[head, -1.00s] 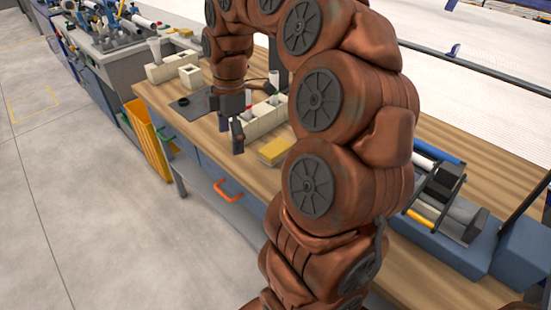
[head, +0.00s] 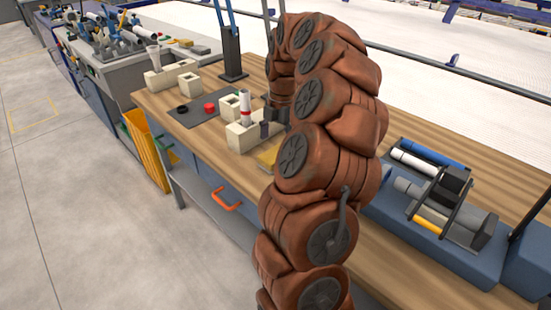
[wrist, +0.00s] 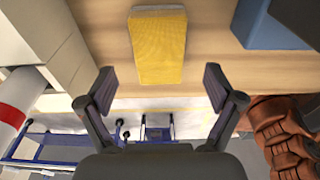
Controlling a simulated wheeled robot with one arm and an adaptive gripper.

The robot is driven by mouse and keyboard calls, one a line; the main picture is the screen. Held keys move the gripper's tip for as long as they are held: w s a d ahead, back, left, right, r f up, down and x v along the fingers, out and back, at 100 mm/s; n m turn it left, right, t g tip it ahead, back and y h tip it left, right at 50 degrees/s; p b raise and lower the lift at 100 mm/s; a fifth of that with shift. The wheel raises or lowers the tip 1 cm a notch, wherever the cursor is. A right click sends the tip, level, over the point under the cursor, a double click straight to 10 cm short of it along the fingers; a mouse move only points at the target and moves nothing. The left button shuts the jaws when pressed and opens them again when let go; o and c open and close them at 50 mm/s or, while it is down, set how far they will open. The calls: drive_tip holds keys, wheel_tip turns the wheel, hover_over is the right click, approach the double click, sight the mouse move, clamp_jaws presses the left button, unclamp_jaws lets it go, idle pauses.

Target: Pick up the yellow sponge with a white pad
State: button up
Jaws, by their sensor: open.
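The yellow sponge (wrist: 158,50) lies on the wooden table in the wrist view, with a thin pale strip at its far end. In the head view the sponge (head: 267,155) is partly hidden behind my arm. My gripper (wrist: 160,88) is open and empty, its two fingers spread wider than the sponge. The sponge shows beyond the fingertips, roughly centred between them, and is not held. In the head view my gripper (head: 270,128) is above the table near the sponge, partly covered by my arm.
Cream blocks (head: 240,135) stand left of the sponge, one holding a white tube with a red band (head: 245,108). A dark mat (head: 196,110) carries a red cap and a black ring. A blue rack with pipes (head: 425,215) is at the right. Bare wood lies around the sponge.

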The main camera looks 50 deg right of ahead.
sight(276, 153)
drive_tip(key=shift+a+f, duration=0.15)
drive_tip(key=shift+f, duration=1.1)
drive_tip(key=shift+a+f, duration=0.1)
drive_tip(key=shift+f, duration=1.1)
drive_tip(key=c, duration=1.1)
